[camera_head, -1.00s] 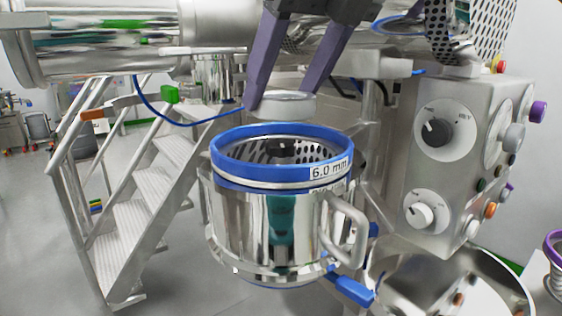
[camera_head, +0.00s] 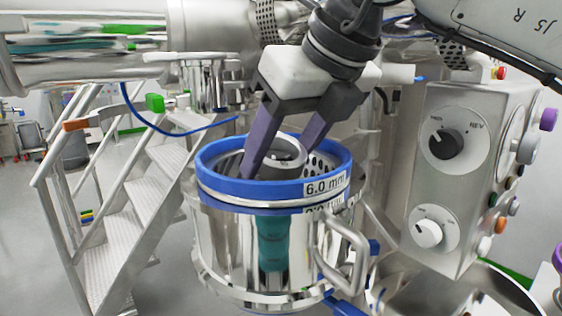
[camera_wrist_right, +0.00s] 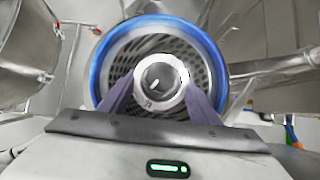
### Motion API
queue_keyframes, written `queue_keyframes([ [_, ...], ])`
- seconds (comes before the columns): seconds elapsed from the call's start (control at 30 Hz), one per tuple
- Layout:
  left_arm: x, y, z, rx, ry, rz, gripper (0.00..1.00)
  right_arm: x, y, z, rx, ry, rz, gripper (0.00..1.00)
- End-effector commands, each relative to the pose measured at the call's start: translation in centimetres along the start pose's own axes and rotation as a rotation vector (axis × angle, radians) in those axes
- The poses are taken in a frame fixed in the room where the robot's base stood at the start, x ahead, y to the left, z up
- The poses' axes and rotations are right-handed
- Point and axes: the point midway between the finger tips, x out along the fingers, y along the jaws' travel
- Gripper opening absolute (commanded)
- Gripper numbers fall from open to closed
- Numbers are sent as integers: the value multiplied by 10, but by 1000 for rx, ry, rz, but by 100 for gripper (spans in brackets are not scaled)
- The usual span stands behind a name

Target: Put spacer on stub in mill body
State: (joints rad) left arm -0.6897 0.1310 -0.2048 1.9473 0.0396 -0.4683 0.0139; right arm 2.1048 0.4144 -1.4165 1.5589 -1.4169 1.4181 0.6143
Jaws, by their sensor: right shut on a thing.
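The spacer (camera_head: 287,152) is a short grey-white ring, held between the purple fingers of my right gripper (camera_head: 276,172). It sits inside the blue rim of the mill body (camera_head: 232,232), a shiny steel vessel with a side handle and a "6.0 mm" label. In the right wrist view the spacer (camera_wrist_right: 177,72) shows end-on, with a dark round form in its hole, roughly centred over the perforated screen (camera_wrist_right: 128,62). I cannot tell whether the spacer is around the stub or just above it. The stub is mostly hidden. My left gripper is out of view.
A control box (camera_head: 462,180) with knobs stands close on the right. Metal stairs (camera_head: 125,215) are at the left. A blue cable (camera_head: 150,122) hangs behind the mill body. Large steel pipework (camera_head: 90,45) crosses the top left.

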Motion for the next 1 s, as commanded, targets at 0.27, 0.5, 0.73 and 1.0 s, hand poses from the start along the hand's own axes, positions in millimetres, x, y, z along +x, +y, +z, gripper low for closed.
queue_keyframes([
  [0.27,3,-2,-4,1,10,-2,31,14,2,-14,-5,48,2,76],
  [0.5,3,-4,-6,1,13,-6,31,11,1,-11,-3,38,1,76],
  [0.73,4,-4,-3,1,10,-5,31,-11,0,-8,-1,30,0,76],
  [1.0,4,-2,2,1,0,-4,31,-70,0,-6,-1,29,0,76],
])
